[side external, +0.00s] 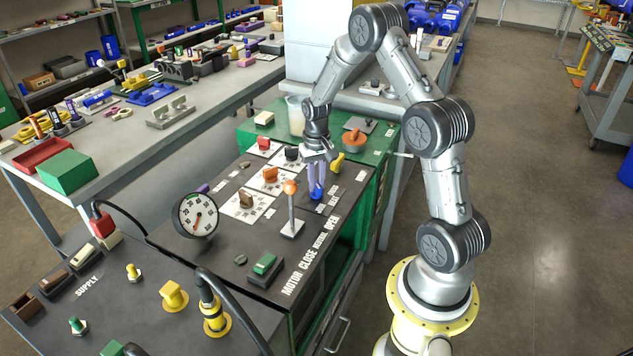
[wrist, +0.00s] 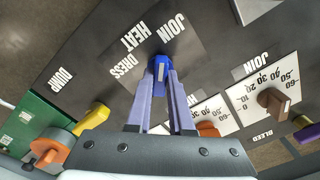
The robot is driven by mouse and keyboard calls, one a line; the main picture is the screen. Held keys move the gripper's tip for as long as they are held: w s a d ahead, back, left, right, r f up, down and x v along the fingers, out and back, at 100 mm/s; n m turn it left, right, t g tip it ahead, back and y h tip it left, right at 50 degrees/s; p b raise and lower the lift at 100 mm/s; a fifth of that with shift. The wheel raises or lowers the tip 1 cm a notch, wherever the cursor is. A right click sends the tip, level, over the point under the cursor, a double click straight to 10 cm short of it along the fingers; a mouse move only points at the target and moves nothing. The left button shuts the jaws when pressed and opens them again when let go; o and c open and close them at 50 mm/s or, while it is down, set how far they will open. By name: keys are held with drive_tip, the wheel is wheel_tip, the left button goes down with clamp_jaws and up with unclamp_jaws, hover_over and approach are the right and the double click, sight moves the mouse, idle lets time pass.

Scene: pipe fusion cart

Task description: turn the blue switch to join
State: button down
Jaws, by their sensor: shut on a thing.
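The blue switch (wrist: 160,64) sits on a dark label plate (wrist: 190,50) marked DRESS, HEAT and JOIN. My gripper (wrist: 161,80) has its two purple fingers closed on the switch from both sides. A white line on the switch runs roughly up the wrist picture, toward the side of HEAT and JOIN; I cannot tell exactly which word it meets. In the side external view the fingers of my gripper (side external: 316,180) point down at the panel, and the blue switch (side external: 316,196) shows only in part beneath them.
An orange-topped lever (side external: 291,200) stands close beside my gripper. A yellow knob (side external: 337,162) is just behind it, and brown (side external: 246,199), orange and red knobs are to the left. A round gauge (side external: 196,214) stands farther left. The panel's right edge is close.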

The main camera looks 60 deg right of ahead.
sight(317, 184)
drive_tip(key=shift+r+m, duration=0.1)
drive_tip(key=shift+m, duration=0.6)
drive_tip(key=c, duration=0.8)
unclamp_jaws()
wheel_tip(317, 184, up, 14)
